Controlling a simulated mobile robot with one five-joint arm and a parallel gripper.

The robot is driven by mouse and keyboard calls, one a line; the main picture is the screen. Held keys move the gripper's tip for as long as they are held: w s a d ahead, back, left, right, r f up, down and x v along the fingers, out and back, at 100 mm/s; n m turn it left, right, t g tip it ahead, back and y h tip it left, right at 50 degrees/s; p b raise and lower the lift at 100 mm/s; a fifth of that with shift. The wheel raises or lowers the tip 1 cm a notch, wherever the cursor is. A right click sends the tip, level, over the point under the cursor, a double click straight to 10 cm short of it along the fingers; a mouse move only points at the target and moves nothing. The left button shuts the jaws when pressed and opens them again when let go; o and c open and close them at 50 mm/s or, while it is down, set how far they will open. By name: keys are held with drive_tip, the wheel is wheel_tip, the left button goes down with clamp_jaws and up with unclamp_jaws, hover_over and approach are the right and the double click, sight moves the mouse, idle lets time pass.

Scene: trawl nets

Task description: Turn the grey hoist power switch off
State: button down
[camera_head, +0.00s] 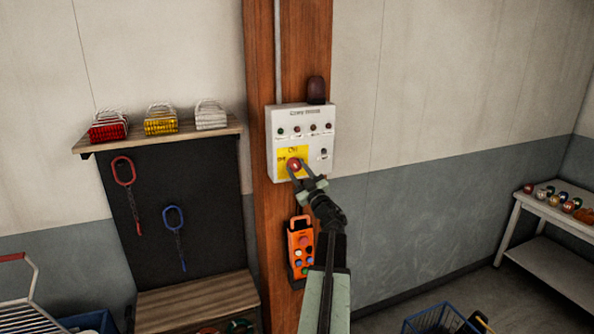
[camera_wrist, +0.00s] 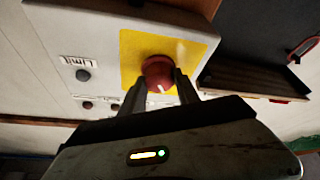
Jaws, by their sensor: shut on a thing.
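A pale grey control box (camera_head: 273,150) is fixed to a wooden post. A round red knob (camera_head: 294,164) sits on its yellow plate (camera_head: 283,154), below lettering that looks like "ON". My gripper (camera_head: 299,173) reaches it from the lower right. In the wrist view, turned nearly upside down, the fingers of my gripper (camera_wrist: 158,88) are on both sides of the red knob (camera_wrist: 156,68), shut on it. A small white mark shows on the knob's lower edge there, on the side toward the small lamps. The fingers partly hide the knob.
An orange pendant (camera_head: 301,250) with coloured buttons hangs just below the box, close to my arm. A dark red beacon (camera_head: 316,90) tops the box. A blue crate (camera_head: 425,322) stands below right.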

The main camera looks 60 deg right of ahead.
drive_tip(key=n+y+p, duration=0.1)
drive_tip(key=n, duration=0.1)
drive_tip(key=n+y+p, duration=0.1)
drive_tip(key=n, duration=0.2)
drive_tip(key=r+n+y+p, duration=0.1)
drive_tip(key=n+y, duration=0.1)
drive_tip(key=n, duration=0.1)
drive_tip(key=shift+s+d, duration=0.1)
drive_tip(key=shift+d, duration=0.25)
drive_tip(key=n+p, duration=0.1)
drive_tip(key=n, duration=0.1)
drive_tip(key=n+y+p, duration=0.1)
drive_tip(key=n, duration=0.1)
drive_tip(key=shift+n+y+p, duration=0.3)
drive_tip(key=shift+p, duration=0.1)
drive_tip(key=shift+f+n+g+p, duration=0.1)
drive_tip(key=shift+n+g+p, duration=0.3)
drive_tip(key=shift+n, duration=0.2)
drive_tip(key=shift+y, duration=0.3)
